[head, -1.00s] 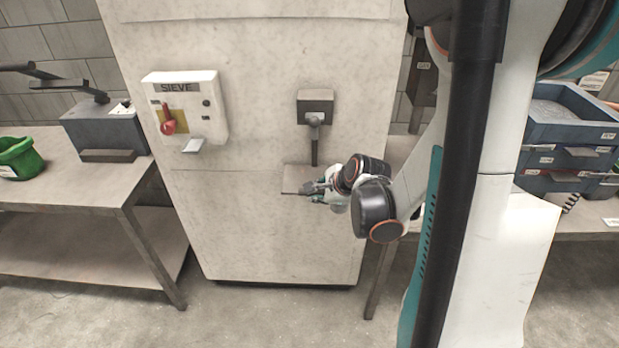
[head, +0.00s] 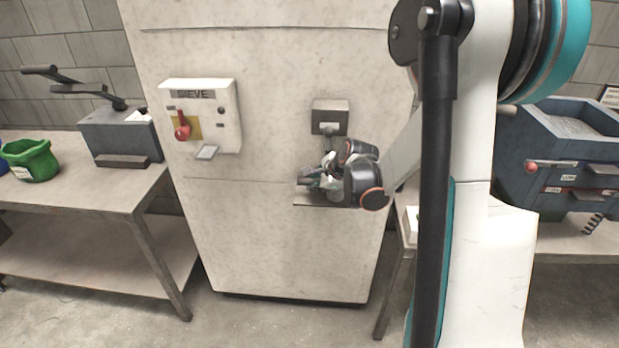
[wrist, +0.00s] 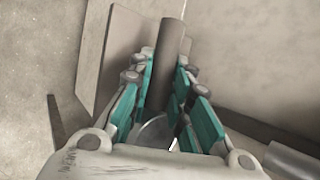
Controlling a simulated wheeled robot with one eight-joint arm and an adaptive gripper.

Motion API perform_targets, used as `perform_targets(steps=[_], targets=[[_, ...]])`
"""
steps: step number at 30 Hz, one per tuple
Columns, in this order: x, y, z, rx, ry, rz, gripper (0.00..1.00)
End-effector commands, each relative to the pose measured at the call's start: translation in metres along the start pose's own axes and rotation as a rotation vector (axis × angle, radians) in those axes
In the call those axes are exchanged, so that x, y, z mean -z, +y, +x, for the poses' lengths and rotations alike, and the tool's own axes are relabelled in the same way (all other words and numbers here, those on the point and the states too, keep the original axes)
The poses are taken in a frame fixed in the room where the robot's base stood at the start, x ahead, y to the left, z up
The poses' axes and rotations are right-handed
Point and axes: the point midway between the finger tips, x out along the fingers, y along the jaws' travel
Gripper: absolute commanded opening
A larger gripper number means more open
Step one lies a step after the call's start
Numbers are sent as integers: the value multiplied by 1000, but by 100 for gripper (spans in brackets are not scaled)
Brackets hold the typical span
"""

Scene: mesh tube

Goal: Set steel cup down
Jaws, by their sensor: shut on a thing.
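My gripper (head: 322,178) is at the small shelf (head: 312,200) on the pale machine front, just under the dark spout. In the wrist view its teal-padded fingers (wrist: 163,118) are shut on the steel cup (wrist: 155,130), of which only a curved grey part shows between them. The dark spout tube (wrist: 168,65) hangs just beyond the fingers. The shelf plate (wrist: 112,60) also shows there, left of the tube. In the head view my gripper and wrist mostly hide the cup. I cannot tell whether its base touches the shelf.
A white SIEVE panel (head: 202,118) with a red handle is left of the spout box (head: 330,117). A bench (head: 85,190) at left bears a green container (head: 32,160) and a grey lever device (head: 120,137). A dark blue machine (head: 570,150) stands at right.

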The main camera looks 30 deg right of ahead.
Motion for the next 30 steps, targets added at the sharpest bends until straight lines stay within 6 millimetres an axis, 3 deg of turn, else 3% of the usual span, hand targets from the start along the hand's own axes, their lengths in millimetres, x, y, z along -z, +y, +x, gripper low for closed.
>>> perform_targets(steps=[12,25,26,27,28,30], targets=[[-17,-31,34,0,0,-1,0],[-15,-27,34,0,0,0,0],[-15,-27,34,0,0,0,22],[-15,-28,34,0,0,0,31],[-15,-28,34,0,0,0,38],[-15,-28,34,0,0,0,38]])
